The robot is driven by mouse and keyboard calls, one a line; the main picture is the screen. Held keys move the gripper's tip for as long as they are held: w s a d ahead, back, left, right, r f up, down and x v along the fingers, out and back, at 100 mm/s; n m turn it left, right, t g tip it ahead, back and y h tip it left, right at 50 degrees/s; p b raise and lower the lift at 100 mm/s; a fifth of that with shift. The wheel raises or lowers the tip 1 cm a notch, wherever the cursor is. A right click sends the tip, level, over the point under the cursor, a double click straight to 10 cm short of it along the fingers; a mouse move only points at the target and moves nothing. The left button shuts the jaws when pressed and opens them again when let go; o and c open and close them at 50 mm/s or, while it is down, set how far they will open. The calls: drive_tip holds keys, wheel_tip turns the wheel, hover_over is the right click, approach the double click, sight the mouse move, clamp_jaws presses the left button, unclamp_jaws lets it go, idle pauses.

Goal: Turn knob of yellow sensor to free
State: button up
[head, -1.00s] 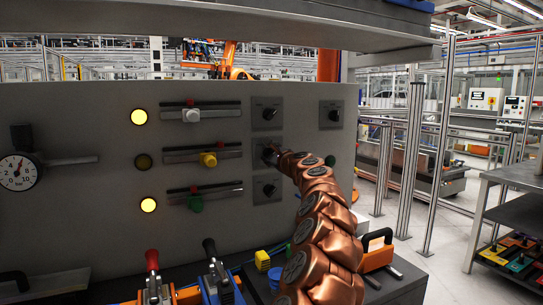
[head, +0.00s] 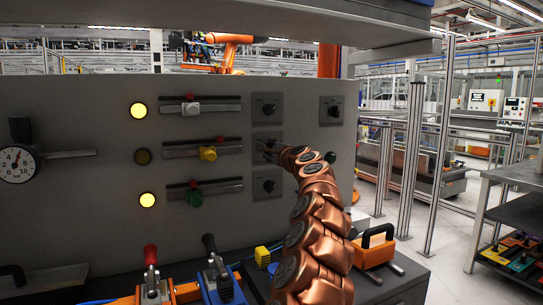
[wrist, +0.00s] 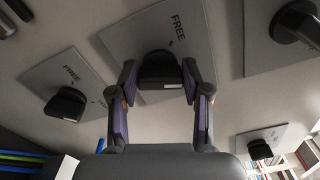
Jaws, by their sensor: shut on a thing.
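The yellow sensor (head: 208,153) sits on the middle rail of the grey panel, and the lamp (head: 142,156) in its row is dark. The black knob of that row (wrist: 160,71) is on a grey square plate (wrist: 190,42) with the word FREE and a small mark. My gripper (wrist: 159,78) is shut on this knob, one finger on each side. In the head view my copper arm reaches it from the lower right, and my gripper (head: 271,149) largely hides the knob there. Which way the knob points is hard to tell.
The white (head: 190,107) and green (head: 195,198) sensors have lit lamps and knobs at right, above (head: 268,107) and below (head: 269,185). Another knob (head: 333,112) is at upper right.

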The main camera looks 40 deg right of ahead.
drive_tip(key=n+b, duration=0.1)
drive_tip(key=n, duration=0.2)
drive_tip(key=n+b, duration=0.2)
drive_tip(key=n, duration=0.1)
drive_tip(key=f+n+b, duration=0.1)
drive_tip(key=n+b, duration=0.1)
drive_tip(key=n, duration=0.1)
drive_tip(key=shift+n, duration=0.4)
drive_tip(key=shift+n+b, duration=0.6)
drive_tip(key=shift+n, duration=0.9)
drive_tip(key=shift+r, duration=0.15)
drive_tip(key=o, duration=1.2)
drive_tip(key=shift+c, duration=0.2)
drive_tip(key=shift+s+r, duration=0.1)
